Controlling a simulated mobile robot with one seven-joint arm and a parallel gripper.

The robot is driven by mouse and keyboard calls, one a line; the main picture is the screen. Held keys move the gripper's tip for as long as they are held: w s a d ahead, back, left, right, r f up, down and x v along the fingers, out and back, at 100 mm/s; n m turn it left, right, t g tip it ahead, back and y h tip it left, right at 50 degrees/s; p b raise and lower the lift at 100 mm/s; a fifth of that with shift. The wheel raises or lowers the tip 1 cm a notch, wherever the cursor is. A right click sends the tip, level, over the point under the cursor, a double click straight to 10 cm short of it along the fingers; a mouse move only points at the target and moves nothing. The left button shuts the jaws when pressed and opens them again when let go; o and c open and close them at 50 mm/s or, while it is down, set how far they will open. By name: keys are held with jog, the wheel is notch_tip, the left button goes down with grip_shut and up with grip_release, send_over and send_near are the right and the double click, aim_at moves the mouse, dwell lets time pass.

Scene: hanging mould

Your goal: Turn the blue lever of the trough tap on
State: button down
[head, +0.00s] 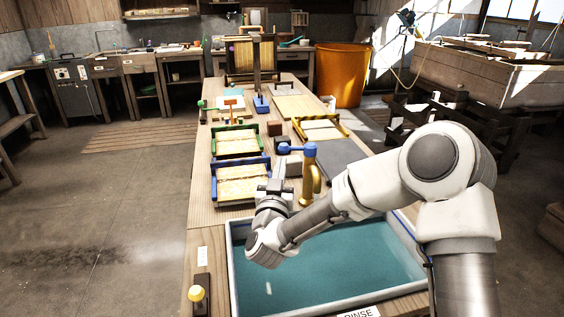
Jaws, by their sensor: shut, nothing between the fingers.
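The trough tap (312,182) is a brass-coloured upright spout at the far edge of the rinse trough. Its blue lever (297,150) sits on top, with its rounded end pointing left. The trough (234,282) has a pale rim and holds blue-green water. My gripper (274,185) is shut and empty. In the picture it is just left of the tap and below the lever's rounded end, with a visible gap to the lever. The fingertips are small and dark here, and their exact depth relative to the tap is hard to tell.
A blue-ended frame (213,187) and a green-ended frame (236,133) lie left of the tap. A yellow-ended frame (320,122) and a grey slab (345,158) lie beyond it. A yellow knob (196,294) is at front left. The floor left of the table is clear.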

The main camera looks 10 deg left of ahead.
aim_at(281, 152)
jog(key=shift+x, duration=1.25)
jog(key=shift+a+f+h+b, duration=0.1)
jog(key=shift+a+h+b, duration=0.05)
jog(key=shift+h+b, duration=0.15)
jog(key=shift+w+a+m+h+b, duration=0.25)
jog(key=shift+m+h+b, duration=0.1)
jog(key=shift+m+h, duration=0.3)
jog(key=w+h, duration=0.1)
jog(key=w+a+m+h, duration=0.1)
jog(key=w, duration=0.1)
jog(key=w+a+m+h+b, duration=0.1)
jog(key=shift+w+h, duration=0.35)
jog(key=shift+w, duration=0.1)
